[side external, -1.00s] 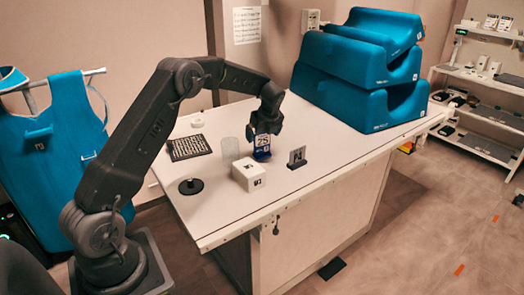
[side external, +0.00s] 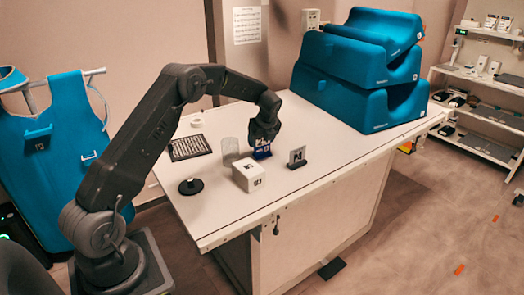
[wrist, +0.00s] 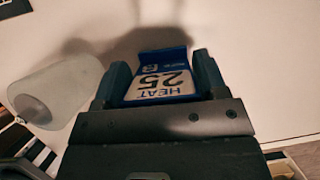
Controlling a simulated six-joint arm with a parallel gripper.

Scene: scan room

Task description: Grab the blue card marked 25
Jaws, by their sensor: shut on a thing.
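The blue card (wrist: 163,67) has a white panel that reads "HEAT 25", upside down in the wrist view. It stands upright on the white table and shows in the side external view as a blue patch (side external: 262,153) under my gripper (side external: 264,136). In the wrist view my gripper (wrist: 162,82) has one finger on each side of the card and is shut on it. In the side external view the fingers and wrist hide the card's upper part.
A clear cup (side external: 230,151) stands close left of the card, also in the wrist view (wrist: 55,90). A white box (side external: 248,175) is in front, and a dark card holder (side external: 298,158) is to the right. A black grid (side external: 190,147) and black disc (side external: 191,187) lie left. Blue cushions (side external: 357,75) fill the back.

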